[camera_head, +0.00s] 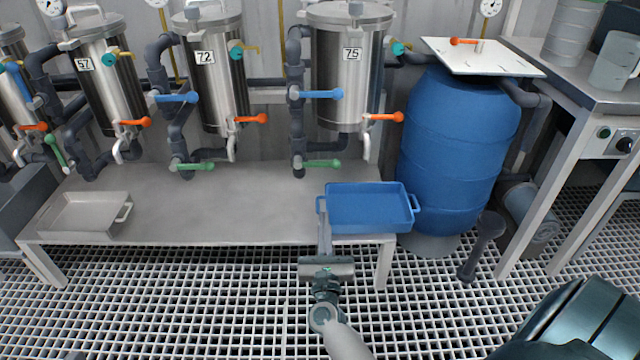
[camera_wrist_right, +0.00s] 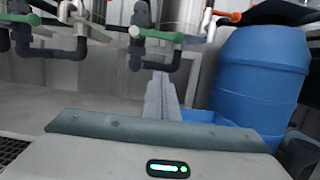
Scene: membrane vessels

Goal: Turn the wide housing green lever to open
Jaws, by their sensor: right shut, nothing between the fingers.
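The widest steel housing (camera_head: 349,75), labelled 75, stands at the right of the row of vessels. Its green lever (camera_head: 322,163) lies roughly level on the low pipe beneath, pointing right from the vertical dark pipe. In the right wrist view the green lever (camera_wrist_right: 160,35) shows above the fingers, close to the pipework. My right gripper (camera_head: 323,208) is shut and empty, below the green lever in the picture and apart from it, at the left edge of the blue tray. Its closed fingers (camera_wrist_right: 161,98) point towards the pipes in the wrist view. My left gripper is not seen.
A blue lever (camera_head: 322,94) and an orange lever (camera_head: 384,117) sit higher on the same housing. The blue tray (camera_head: 368,228) is on the bench (camera_head: 230,205). A blue barrel (camera_head: 458,150) stands right. Narrower vessels stand left. The bench middle is clear.

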